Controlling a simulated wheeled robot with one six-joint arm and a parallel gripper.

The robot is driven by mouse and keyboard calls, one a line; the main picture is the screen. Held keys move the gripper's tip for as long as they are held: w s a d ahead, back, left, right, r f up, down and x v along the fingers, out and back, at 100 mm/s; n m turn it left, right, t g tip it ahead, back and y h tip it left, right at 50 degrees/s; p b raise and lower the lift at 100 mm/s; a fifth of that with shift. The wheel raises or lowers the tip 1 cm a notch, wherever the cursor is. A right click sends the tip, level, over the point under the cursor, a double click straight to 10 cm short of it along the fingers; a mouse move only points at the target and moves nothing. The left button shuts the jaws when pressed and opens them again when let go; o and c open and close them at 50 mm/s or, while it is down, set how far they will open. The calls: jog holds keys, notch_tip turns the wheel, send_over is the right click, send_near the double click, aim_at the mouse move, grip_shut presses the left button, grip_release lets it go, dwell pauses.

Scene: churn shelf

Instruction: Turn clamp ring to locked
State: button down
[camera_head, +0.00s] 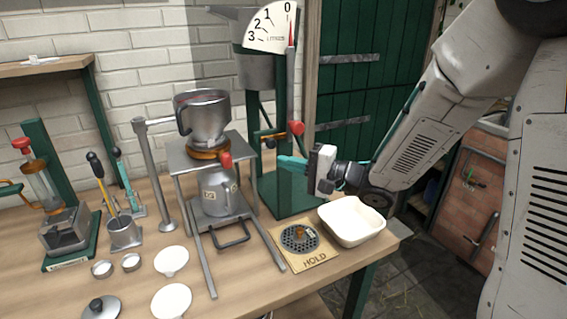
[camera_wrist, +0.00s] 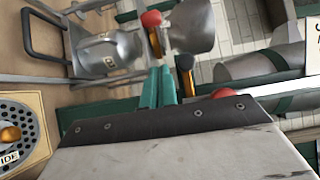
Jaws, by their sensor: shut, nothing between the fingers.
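The clamp ring (camera_head: 205,154) looks like the brass collar under the metal churn vessel (camera_head: 203,118) on the raised stand. A red-knobbed lever (camera_head: 226,160) sticks out of it to the front right. My gripper (camera_head: 281,161) has teal fingers, shut and empty, pointing left at the stand. They are to the right of the lever and apart from it in the head view. In the wrist view, my fingertips (camera_wrist: 160,70) lie below the red knob (camera_wrist: 151,19) and the vessel (camera_wrist: 193,26) in the picture. Much of the ring is hidden there.
A labelled jug (camera_head: 218,192) stands under the vessel. A green post with a litre dial (camera_head: 271,28) and a red-knobbed valve (camera_head: 296,128) rises close behind my fingers.

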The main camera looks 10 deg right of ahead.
aim_at(222, 156)
jog(key=w+a, duration=0.3)
jog(key=a, duration=0.7)
jog(key=shift+w, duration=0.35)
